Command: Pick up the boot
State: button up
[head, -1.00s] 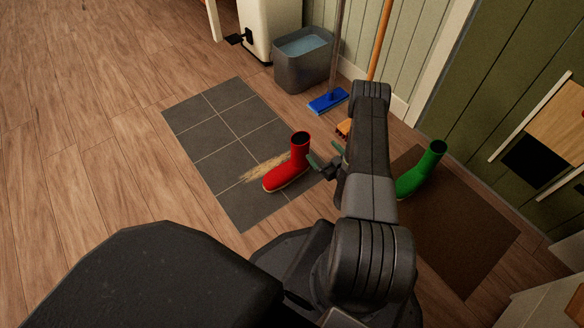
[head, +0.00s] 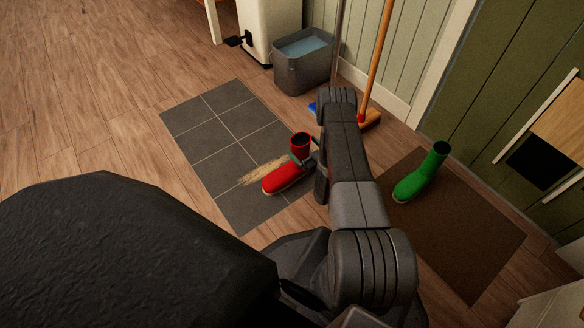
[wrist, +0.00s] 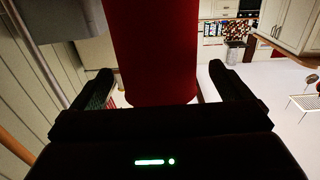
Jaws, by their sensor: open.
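A red boot (head: 284,178) stands upright on the grey tiles in the head view, its shaft partly covered by my gripper. My gripper (head: 304,156) is at the boot's shaft, coming from the right. In the wrist view the red shaft (wrist: 152,55) fills the upper middle, between the two open fingers of my gripper (wrist: 154,88), with a gap on each side. A green boot (head: 423,173) stands on the brown mat to the right of my arm.
The grey tile patch (head: 215,145) lies under the red boot, with a straw-coloured smear (head: 262,171) beside it. A bucket of water (head: 303,62), a broom (head: 370,118) and a brown mat (head: 450,235) are nearby. Open wood floor lies to the left.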

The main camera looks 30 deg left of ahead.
aim_at(298, 141)
jog(key=b+x, duration=0.1)
jog(key=x, duration=0.3)
jog(key=shift+f+b, duration=0.1)
jog(key=shift+b, duration=0.3)
jog(key=shift+w+a, duration=0.15)
jog(key=shift+a, duration=0.05)
jog(key=c, duration=1.7)
